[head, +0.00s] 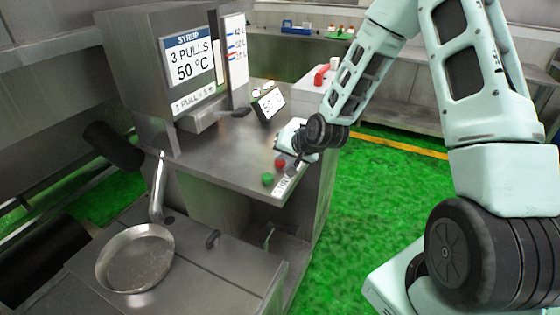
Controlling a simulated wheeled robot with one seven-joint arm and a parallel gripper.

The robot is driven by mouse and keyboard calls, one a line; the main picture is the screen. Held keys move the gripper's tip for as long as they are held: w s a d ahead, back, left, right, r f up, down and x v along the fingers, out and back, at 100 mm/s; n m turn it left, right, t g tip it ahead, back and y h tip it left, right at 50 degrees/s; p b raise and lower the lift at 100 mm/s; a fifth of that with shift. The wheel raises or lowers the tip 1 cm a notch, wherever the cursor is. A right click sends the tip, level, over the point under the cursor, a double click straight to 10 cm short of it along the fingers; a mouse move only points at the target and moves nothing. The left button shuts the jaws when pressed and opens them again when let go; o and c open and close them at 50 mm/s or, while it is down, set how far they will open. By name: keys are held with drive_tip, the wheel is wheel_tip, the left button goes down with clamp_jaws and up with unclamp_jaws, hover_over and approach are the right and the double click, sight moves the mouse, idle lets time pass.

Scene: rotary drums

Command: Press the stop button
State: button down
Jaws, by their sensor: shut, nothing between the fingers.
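A red button (280,163) sits near the front right corner of the grey metal machine top; it is the likely stop button. A green button (267,179) is just in front and to the left of it. A small white label (284,187) is on the front edge beside them, its text too small to read. My gripper (293,171) points down over this corner, just right of the red button. Its dark fingers are shut and hold nothing. I cannot tell whether the tips touch the surface.
A round metal pan (134,286) is at the lower left under a spout. Green floor (385,215) is open at the right.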

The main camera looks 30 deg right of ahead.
sight(282, 163)
drive_tip(key=shift+f, duration=0.25)
idle(0.4)
drive_tip(key=shift+r+p, duration=0.7)
drive_tip(key=shift+r, duration=0.35)
drive_tip(key=shift+r+p, duration=1.95)
drive_tip(key=shift+r, duration=0.55)
